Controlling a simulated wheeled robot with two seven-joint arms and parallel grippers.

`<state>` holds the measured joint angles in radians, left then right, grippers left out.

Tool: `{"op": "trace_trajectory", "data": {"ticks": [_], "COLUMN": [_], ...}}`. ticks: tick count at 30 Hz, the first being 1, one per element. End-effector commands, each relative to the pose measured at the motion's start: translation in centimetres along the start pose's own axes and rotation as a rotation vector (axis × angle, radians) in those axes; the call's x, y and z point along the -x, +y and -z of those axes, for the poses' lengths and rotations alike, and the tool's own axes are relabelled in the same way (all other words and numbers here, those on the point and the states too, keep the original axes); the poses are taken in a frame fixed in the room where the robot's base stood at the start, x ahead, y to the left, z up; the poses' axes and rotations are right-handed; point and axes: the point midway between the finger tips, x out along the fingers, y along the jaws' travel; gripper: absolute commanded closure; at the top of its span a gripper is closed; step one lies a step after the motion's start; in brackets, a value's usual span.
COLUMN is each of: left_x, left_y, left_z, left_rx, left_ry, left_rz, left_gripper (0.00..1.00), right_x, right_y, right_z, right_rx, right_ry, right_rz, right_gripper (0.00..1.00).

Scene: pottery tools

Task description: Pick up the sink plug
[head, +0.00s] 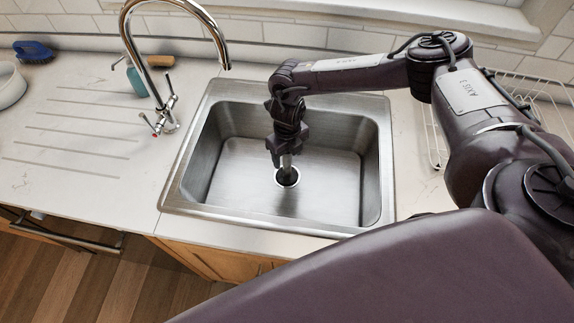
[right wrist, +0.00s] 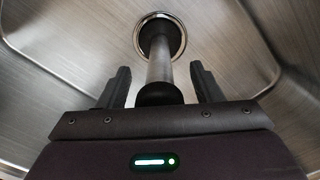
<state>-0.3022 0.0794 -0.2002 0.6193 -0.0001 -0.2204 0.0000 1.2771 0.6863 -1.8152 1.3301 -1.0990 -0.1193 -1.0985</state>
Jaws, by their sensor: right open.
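The sink plug (right wrist: 160,66) stands upright in the drain, with a metal stem and dark ends. In the head view the plug's stem (head: 287,172) shows just below my right gripper (head: 285,157). In the right wrist view my right gripper (right wrist: 161,72) is open. One finger is on each side of the stem, with a visible gap to both. The plug's dark near end lies between the fingers, close to the palm. My left gripper is not in view.
The steel sink (head: 225,175) surrounds my right gripper, with its walls and rim on all sides. A chrome tap (head: 163,115) stands at the left of the sink. A wire rack (head: 437,140) is at the right. The sink floor is otherwise clear.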

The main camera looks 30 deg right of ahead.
Motion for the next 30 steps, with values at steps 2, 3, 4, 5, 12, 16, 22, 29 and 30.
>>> {"op": "trace_trajectory", "data": {"ticks": [2, 3, 4, 5, 12, 16, 22, 29, 30], "left_x": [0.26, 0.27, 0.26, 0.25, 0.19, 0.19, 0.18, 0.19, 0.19], "left_y": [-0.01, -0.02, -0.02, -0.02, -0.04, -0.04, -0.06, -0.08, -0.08], "left_z": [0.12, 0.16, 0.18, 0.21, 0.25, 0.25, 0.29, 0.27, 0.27], "left_rx": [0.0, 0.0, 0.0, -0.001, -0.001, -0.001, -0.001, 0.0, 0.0], "left_ry": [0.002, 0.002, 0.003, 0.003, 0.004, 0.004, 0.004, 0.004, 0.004], "left_rz": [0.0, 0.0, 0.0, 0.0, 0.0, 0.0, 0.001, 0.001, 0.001], "left_gripper": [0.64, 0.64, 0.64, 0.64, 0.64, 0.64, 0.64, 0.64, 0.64], "right_x": [-0.68, -0.89, -0.99, -1.05, -1.07, -1.05, -1.04, -0.97, -0.97], "right_y": [0.06, 0.05, 0.03, 0.01, 0.0, 0.0, 0.0, 0.01, 0.01], "right_z": [0.03, 0.02, 0.02, 0.01, 0.02, 0.01, 0.01, -0.06, -0.06], "right_rx": [0.001, 0.002, 0.001, 0.001, 0.001, 0.001, 0.0, 0.0, 0.0], "right_ry": [0.001, 0.0, 0.0, 0.0, 0.0, 0.0, -0.001, -0.002, -0.002], "right_rz": [-0.001, -0.001, 0.0, 0.0, 0.0, 0.0, 0.0, -0.001, -0.001], "right_gripper": [0.41, 0.41, 0.41, 0.41, 0.5, 0.67, 0.93, 1.0, 1.0]}}
